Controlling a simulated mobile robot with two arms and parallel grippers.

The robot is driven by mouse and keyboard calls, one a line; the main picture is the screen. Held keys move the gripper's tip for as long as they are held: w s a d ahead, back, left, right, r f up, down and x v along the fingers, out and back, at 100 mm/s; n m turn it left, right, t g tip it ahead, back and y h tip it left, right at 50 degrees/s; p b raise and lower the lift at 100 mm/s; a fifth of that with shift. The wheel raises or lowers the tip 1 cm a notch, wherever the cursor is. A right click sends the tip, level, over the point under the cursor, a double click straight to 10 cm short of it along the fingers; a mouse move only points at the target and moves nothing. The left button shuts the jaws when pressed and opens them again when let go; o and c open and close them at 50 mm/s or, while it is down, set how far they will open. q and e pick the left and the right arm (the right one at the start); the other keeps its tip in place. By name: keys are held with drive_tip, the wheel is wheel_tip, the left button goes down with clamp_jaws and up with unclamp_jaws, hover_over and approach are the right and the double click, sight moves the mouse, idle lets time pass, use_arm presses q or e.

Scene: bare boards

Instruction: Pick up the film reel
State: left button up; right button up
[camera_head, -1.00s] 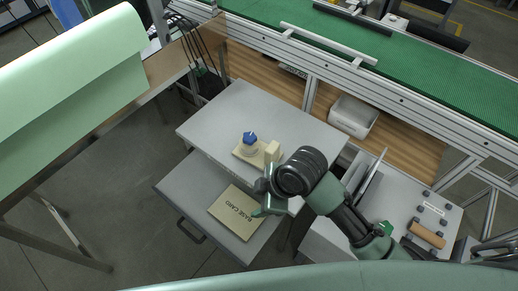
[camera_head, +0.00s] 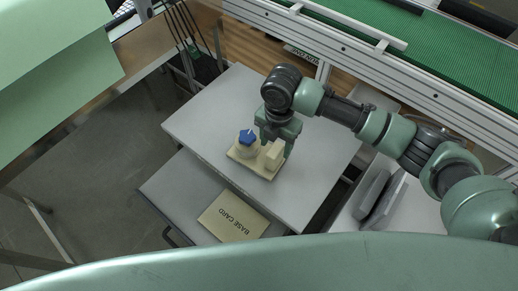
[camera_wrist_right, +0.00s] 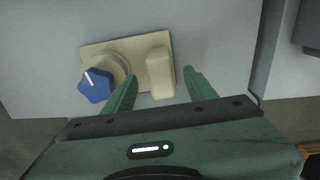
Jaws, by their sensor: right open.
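No thing clearly recognisable as a film reel shows. On the grey tabletop (camera_head: 215,115) lies a cream board (camera_head: 240,161). It carries a blue knob (camera_head: 247,137) on a round cream base and, beside it, an upright cream block (camera_head: 271,157). My right gripper (camera_head: 276,146) is over the board at the block. In the right wrist view its open fingers (camera_wrist_right: 160,92) are on either side of the block (camera_wrist_right: 159,70), the left finger between block and blue knob (camera_wrist_right: 96,86). Contact cannot be told. My left gripper is out of view.
An open drawer below the tabletop holds a tan card marked BASE CARD (camera_head: 233,217). Grey rounded panels (camera_head: 372,188) stand at the right. A green conveyor (camera_head: 440,60) runs along the back. The tabletop's left part is clear.

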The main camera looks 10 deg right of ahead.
sight(275, 150)
drive_tip(key=f, duration=0.4)
drive_tip(key=shift+s, duration=0.2)
drive_tip(key=shift+f, duration=0.9)
drive_tip(key=shift+w, duration=0.1)
drive_tip(key=c, duration=0.9)
clamp_jaws()
use_arm(q)
drive_tip(key=shift+s+a, duration=0.2)
drive_tip(key=shift+s, duration=0.5)
